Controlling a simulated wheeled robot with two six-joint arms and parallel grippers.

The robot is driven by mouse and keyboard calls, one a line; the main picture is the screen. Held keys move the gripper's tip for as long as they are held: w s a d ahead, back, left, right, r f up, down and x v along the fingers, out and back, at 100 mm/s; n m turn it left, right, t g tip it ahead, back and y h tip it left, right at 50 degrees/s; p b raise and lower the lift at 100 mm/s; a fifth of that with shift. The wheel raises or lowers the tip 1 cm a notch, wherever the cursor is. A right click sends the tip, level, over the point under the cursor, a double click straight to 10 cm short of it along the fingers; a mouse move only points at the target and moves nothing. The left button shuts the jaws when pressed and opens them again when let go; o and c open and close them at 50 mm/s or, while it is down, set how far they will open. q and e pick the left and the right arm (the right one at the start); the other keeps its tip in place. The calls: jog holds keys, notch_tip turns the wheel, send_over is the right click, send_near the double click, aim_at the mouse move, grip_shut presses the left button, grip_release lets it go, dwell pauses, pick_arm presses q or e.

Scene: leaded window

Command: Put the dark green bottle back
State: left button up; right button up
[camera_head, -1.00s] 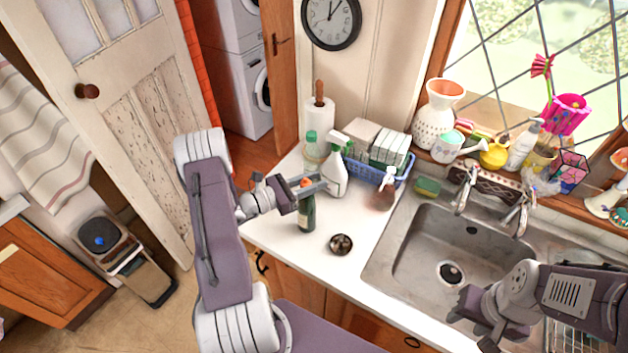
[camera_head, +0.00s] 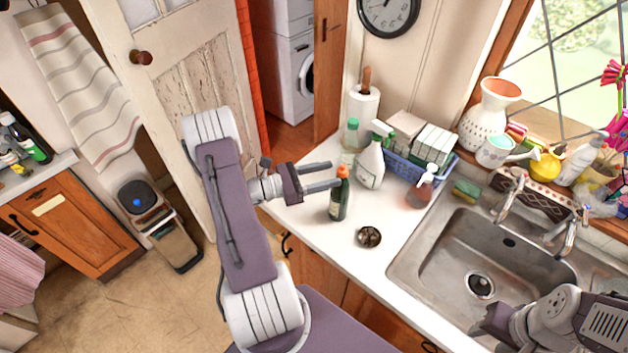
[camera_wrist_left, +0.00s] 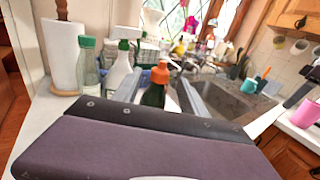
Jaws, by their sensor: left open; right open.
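The dark green bottle (camera_head: 339,203) with an orange cap stands upright on the white counter. My right gripper (camera_head: 488,325) is open and empty over the sink's front edge, low at the right.
A white spray bottle (camera_head: 370,166), a green-capped clear bottle (camera_head: 350,142) and a paper towel roll (camera_head: 362,107) stand behind. A blue basket (camera_head: 406,170), a soap dispenser (camera_head: 421,188) and a small dark round dish (camera_head: 368,237) are nearby. The sink (camera_head: 460,260) is right. A left counter (camera_head: 52,168) holds bottles.

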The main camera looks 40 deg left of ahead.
pick_arm(q)
jog(key=v, duration=0.5)
jog(key=s+d+f+m+g+h, duration=0.25)
jog(key=d+m+g, duration=0.5)
jog(key=d, duration=0.45)
jog(key=s+d+f+m+g+y+b, duration=0.2)
jog(key=m+y, duration=0.4)
jog(key=m, duration=0.4)
jog(key=s+d+f+m+g+y+b, duration=0.2)
jog(key=s+f+m+g+y, duration=0.1)
jog(key=m, duration=0.8)
jog(key=shift+s+d+f+g+y, duration=0.2)
jog(key=shift+s+d+g+y, duration=0.25)
jog(key=shift+s+y, duration=0.9)
